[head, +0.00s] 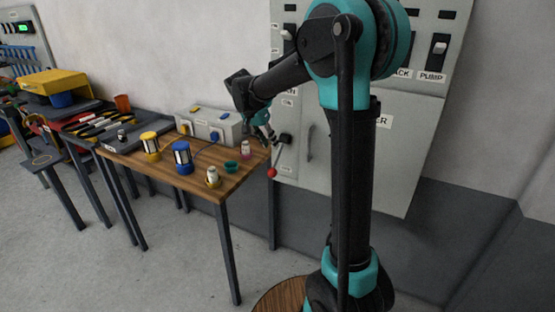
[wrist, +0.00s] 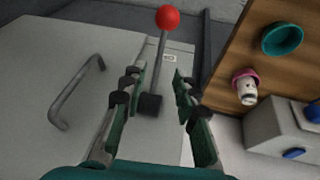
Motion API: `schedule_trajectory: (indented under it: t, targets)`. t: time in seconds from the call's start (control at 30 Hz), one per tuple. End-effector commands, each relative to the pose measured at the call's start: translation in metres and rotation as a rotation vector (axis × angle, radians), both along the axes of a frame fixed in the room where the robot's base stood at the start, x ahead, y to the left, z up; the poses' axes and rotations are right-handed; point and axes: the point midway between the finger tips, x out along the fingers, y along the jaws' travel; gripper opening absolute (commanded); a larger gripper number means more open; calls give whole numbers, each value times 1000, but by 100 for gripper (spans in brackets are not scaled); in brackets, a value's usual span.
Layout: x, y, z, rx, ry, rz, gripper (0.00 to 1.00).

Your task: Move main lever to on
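The main lever (head: 274,160) is a grey rod with a red ball knob on a dark pivot block, mounted on the lower part of the grey cabinet. In the head view its knob points down. In the wrist view the lever (wrist: 160,58) stands between and beyond the fingers, with the pivot block nearer the gripper and the red ball farther off. My gripper (wrist: 156,88) is open, its two fingers on either side of the lever with gaps showing. In the head view my gripper (head: 266,134) is just left of the pivot block. A small label beside the lever is partly hidden.
A wooden table (head: 228,186) with cups, lamps and a grey box (head: 210,122) stands left of the lever. A cabinet handle (wrist: 76,92) stands out beside the lever. Switches, including PUMP (head: 438,50), sit higher on the panel.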

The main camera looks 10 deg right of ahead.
Motion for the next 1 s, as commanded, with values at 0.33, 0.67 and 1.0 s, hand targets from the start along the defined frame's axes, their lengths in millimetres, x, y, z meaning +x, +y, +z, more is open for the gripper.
schedule_trajectory:
  t: [0.33, 0.67, 1.0]
  targets:
    - [12, -25, -61, 0, 1, -2, 30]
    - [17, -34, -84, 0, 0, 0, 30]
    - [17, -34, -85, 0, 0, 0, 20]
